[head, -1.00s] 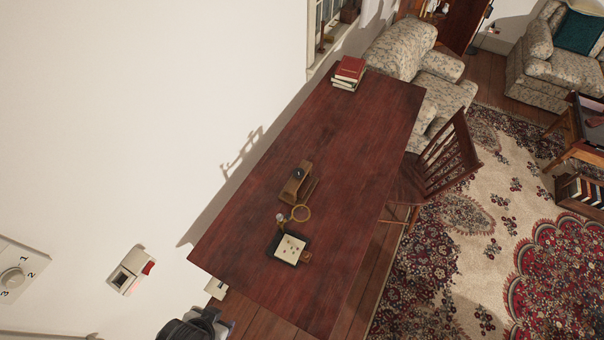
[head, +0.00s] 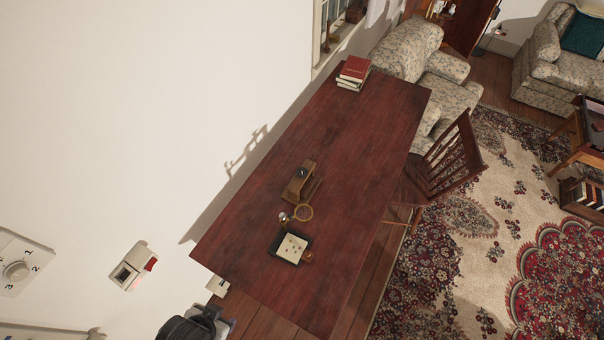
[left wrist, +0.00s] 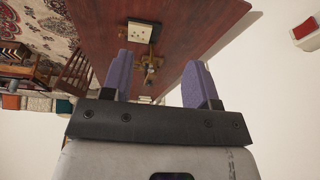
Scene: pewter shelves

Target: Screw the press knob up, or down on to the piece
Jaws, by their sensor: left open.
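A small wooden press (head: 298,190) stands on the dark red table (head: 345,150), with a round dark knob (head: 302,172) on top. The view is too small to show how far the knob is screwed down or whether a piece lies under it. My left gripper shows in the left wrist view (left wrist: 160,62) with two purple-grey fingers apart and nothing between them; the table lies beyond them. In the head view a dark part of my left arm's end shows at the bottom edge, away from the press. My right gripper is not in view.
Books (head: 353,72) are stacked at the far end. A wooden chair (head: 445,165) stands on the table's right side. The wall (head: 150,130) is on the left.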

